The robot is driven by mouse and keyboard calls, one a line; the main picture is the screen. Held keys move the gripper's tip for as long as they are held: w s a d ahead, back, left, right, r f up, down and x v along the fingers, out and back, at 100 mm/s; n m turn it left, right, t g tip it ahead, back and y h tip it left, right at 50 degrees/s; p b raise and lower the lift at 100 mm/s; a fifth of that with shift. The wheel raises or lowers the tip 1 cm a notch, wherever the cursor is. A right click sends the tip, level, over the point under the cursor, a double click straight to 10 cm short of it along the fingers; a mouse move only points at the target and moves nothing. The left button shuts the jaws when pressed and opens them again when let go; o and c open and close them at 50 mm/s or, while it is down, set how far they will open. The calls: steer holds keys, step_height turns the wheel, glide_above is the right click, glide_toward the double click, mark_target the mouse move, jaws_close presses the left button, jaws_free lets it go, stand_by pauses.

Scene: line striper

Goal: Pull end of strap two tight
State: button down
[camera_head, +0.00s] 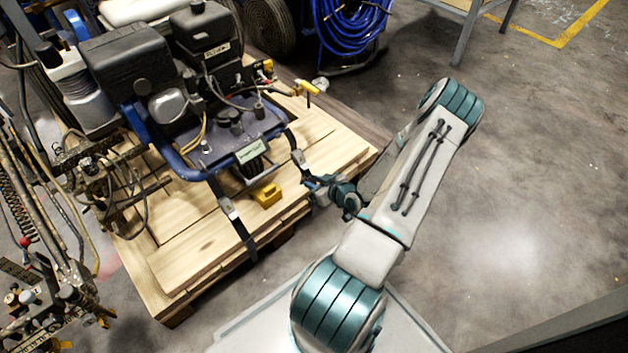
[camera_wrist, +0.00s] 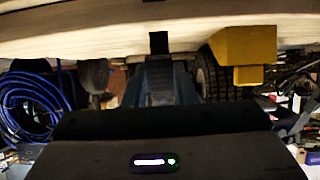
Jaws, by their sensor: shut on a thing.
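The line striper (camera_head: 190,90), with a blue frame and black engine, stands on a wooden pallet (camera_head: 200,250). One dark strap (camera_head: 296,150) runs from the machine's front right down toward the pallet edge. My gripper (camera_head: 310,183) is at this strap's lower end, just off the pallet's edge, and is shut on it. The fingertips are small and partly hidden by the wrist. A dark strap (camera_wrist: 158,75) also shows upright in the wrist view, below the pale wood edge. Another dark strap (camera_head: 238,222) goes over the pallet's front edge, left of my gripper.
A yellow block (camera_head: 266,195) lies on the pallet between the straps; it also shows in the wrist view (camera_wrist: 240,50). Coiled blue hose (camera_head: 350,25) stands behind. Another machine with springs and hoses (camera_head: 50,270) is at left. The concrete floor at right is clear.

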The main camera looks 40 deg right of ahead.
steer(key=shift+s+f+b, duration=0.4)
steer(key=shift+s+f, duration=0.05)
steer(key=shift+f, duration=0.4)
steer(key=shift+s+f+b, duration=0.35)
steer(key=shift+s+f, duration=0.15)
steer(key=shift+f, duration=0.4)
steer(key=shift+s+f+b, duration=0.4)
steer(key=shift+s+f, duration=0.05)
steer(key=shift+f, duration=0.4)
steer(key=c, duration=0.8)
jaws_free()
steer(key=shift+d, duration=0.1)
steer(key=shift+w+r, duration=0.1)
steer(key=p+v, duration=0.3)
steer(key=v, duration=0.4)
